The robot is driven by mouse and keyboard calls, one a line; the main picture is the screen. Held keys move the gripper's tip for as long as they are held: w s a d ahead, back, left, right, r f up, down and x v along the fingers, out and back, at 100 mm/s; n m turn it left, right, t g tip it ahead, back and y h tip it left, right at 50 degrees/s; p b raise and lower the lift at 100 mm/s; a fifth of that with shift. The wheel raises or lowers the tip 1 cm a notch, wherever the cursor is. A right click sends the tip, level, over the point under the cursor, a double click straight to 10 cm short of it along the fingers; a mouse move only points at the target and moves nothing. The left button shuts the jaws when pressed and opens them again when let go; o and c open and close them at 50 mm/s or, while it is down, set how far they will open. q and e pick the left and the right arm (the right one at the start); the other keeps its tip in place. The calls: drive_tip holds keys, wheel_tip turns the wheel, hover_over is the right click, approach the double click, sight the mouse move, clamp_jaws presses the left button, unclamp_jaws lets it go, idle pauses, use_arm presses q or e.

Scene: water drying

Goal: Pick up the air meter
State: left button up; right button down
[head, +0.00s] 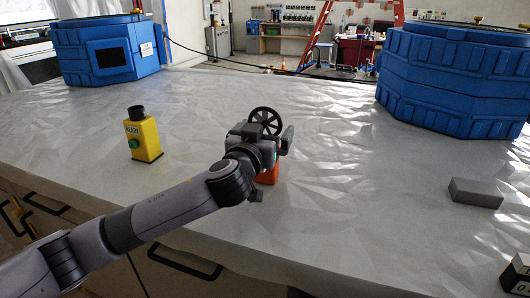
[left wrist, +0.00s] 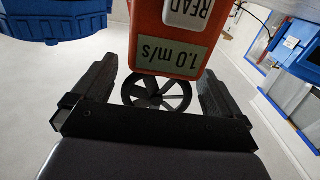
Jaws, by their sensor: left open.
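The air meter (head: 268,174) has an orange-red body and a black fan wheel (head: 265,121). In the head view it stands near the middle of the table, largely hidden behind my left gripper (head: 267,143). In the left wrist view the air meter (left wrist: 178,38) appears upside down, with a display reading 1.0 m/s. Its wheel lies between the two black fingers of my left gripper (left wrist: 156,88). The fingers are apart, one on each side of the wheel. I cannot tell whether they touch it. My right gripper is not in view.
A yellow device (head: 146,139) marked READY stands on the table left of my arm. Blue tubs (head: 105,52) (head: 455,85) stand at the back left and back right. A grey block (head: 476,193) and a dark box (head: 515,275) are at the right. The table's middle right is clear.

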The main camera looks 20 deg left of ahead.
use_arm(q)
drive_tip(key=c, duration=1.5)
drive_tip(key=shift+r, duration=0.15)
